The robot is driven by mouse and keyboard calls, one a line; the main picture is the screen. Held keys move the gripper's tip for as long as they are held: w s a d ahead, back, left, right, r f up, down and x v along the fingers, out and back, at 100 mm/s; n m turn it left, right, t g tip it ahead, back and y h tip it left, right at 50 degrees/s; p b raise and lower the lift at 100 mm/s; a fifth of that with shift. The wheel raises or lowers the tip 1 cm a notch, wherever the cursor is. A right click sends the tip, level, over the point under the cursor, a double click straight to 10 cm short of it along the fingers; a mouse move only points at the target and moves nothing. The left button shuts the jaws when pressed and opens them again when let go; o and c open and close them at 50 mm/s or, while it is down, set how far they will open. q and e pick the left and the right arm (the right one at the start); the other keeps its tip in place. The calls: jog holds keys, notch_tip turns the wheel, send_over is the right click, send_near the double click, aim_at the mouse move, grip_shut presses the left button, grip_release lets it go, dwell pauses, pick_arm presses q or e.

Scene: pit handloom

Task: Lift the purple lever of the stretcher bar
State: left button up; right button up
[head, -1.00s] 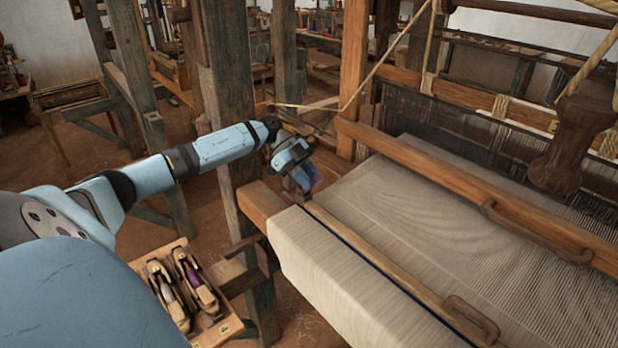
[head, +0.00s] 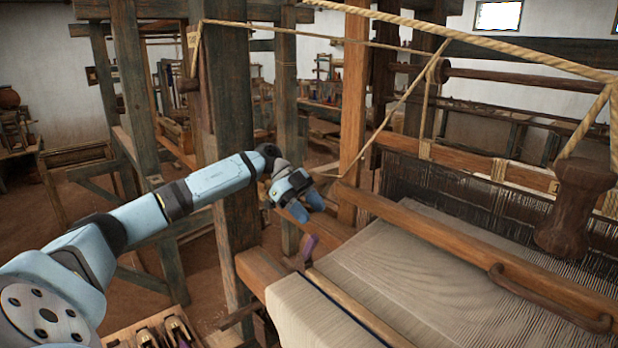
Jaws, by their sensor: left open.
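The stretcher bar is a wooden strip lying across the pale cloth. My left gripper (head: 308,209) is open and empty, above the lever in the head view, with a visible gap between its fingertips and the lever. The lower part of the lever is small and hard to make out. My right gripper is not in view.
The cloth-covered front beam (head: 300,310) and a wooden batten with a curved handle (head: 540,298) lie to the right. A loom post (head: 235,190) stands behind my left arm. A box of shuttles (head: 130,338) is at the lower left. Ropes hang above.

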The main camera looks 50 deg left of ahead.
pick_arm(q)
notch_tip(320, 180, up, 10)
jog(key=shift+b, duration=0.4)
